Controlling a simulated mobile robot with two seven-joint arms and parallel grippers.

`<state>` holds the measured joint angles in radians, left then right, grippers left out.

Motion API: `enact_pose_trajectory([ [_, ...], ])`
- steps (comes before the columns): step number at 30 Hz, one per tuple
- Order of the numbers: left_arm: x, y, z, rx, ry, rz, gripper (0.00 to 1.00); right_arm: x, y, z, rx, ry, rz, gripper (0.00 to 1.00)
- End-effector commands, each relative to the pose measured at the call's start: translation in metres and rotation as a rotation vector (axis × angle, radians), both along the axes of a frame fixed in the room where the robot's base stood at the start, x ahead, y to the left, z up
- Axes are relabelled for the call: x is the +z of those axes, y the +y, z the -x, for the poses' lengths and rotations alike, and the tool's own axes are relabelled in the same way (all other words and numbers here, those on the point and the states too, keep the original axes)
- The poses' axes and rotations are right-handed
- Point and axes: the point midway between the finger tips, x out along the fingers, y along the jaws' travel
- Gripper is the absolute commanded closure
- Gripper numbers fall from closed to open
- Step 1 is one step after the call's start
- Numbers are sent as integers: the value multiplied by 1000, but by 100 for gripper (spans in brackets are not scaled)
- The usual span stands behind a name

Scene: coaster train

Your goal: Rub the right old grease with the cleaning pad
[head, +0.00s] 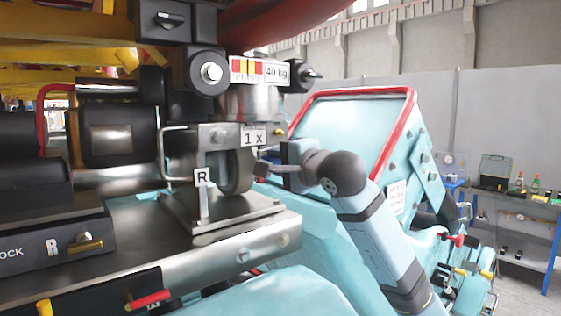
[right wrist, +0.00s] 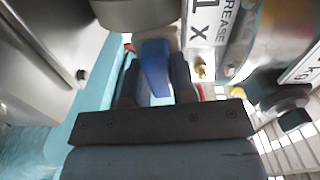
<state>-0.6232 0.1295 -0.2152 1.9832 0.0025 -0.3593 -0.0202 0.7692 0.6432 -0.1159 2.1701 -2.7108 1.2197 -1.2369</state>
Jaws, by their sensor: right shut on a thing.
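My right gripper (head: 270,162) reaches in from the right beside the steel wheel unit with the "R" tag (head: 202,178). In the right wrist view, its two dark fingers (right wrist: 156,80) are shut on a blue piece (right wrist: 155,62), which looks like the cleaning pad. The pad's far end lies close to the round steel part (right wrist: 138,12); I cannot tell whether they touch. A white label reading "GREASE 1 X" (right wrist: 207,22) is just right of the pad, and its "1 X" also shows in the head view (head: 254,136). I cannot make out the old grease itself. My left gripper is out of view.
A steel plate (head: 120,238) carries the wheel unit. A bent steel handle (head: 161,150) stands left of it. A brass fitting (right wrist: 201,70) and a dark bolt (right wrist: 290,112) are near the gripper. A turquoise body with a red-edged frame (head: 350,92) stands behind.

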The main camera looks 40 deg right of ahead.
Motion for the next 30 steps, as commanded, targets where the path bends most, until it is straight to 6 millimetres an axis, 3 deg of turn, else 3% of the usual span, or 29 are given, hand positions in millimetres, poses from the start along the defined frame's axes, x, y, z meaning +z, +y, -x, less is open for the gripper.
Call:
enact_pose_trajectory([
  [22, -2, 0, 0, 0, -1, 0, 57, 0, 0, -12, -1, -1, 0, 94],
  [30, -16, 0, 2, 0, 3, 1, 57, -2, -19, -12, -5, -2, 2, 94],
])
